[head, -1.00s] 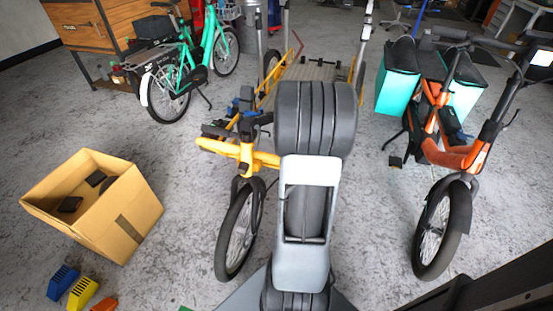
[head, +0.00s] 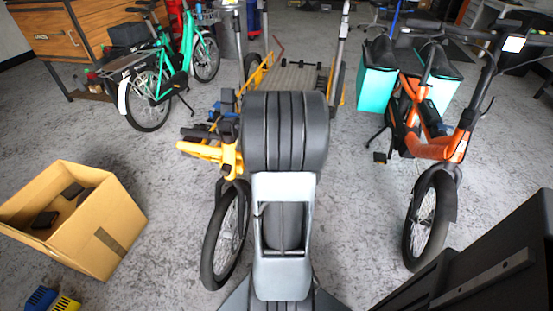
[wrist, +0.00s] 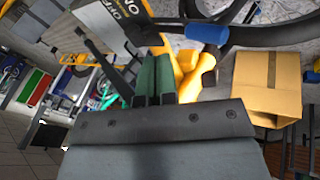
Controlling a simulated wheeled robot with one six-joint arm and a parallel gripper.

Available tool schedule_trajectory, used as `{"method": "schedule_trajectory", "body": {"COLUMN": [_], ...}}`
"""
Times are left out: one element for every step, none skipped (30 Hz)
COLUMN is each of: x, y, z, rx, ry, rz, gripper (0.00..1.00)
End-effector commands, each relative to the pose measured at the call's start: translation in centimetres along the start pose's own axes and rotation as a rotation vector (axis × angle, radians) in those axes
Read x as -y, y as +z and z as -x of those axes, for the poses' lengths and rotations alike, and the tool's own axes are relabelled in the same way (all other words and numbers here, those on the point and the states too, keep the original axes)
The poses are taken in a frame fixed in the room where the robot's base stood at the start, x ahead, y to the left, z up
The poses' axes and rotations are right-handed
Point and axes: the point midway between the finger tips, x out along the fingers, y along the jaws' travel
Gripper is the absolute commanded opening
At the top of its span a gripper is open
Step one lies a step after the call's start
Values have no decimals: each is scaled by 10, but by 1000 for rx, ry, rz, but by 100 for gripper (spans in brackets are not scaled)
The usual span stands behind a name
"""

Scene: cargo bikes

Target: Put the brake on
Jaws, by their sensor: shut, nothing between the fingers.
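The yellow cargo bike (head: 228,160) stands in front of me in the head view, its flat cargo bed reaching back behind my arm. My arm hides much of its middle. In the wrist view my gripper (wrist: 155,68) shows as two dark green fingers held together, with nothing between them. Yellow bike parts (wrist: 192,72) lie just right of the fingertips. A blue grip (wrist: 207,33) is beyond them at the upper right. A thin dark bar (wrist: 103,66) slants past on the left. I cannot tell which part is the brake, nor whether the fingers touch anything.
An orange bike (head: 436,150) with teal bags stands at right, and a teal bike (head: 168,75) at back left. An open cardboard box (head: 105,235) is on the floor at left, with blue and yellow blocks (head: 50,300) before it. Floor between box and yellow bike is clear.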

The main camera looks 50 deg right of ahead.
Motion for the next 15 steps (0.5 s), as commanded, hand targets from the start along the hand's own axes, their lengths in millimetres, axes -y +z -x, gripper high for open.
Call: {"method": "schedule_trajectory", "body": {"x": [0,0,0,0,0,0,0,-1,-2,-3,-4,-7,-9,-12,-16], "y": [0,0,0,0,0,0,0,0,0,0,0,-1,-1,-1,-2], "z": [0,0,0,0,0,0,0,1,2,3,5,9,12,16,21], "rx": [0,0,0,0,0,0,0,0,0,0,-1,-2,-2,-3,-4], "ry": [0,0,0,0,0,0,0,0,1,1,1,2,1,1,1], "rz": [0,0,0,0,0,-1,-1,-1,0,0,0,0,1,2,6], "gripper": [0,0,0,0,0,0,0,0,0,0,0,0,0,0,0]}}
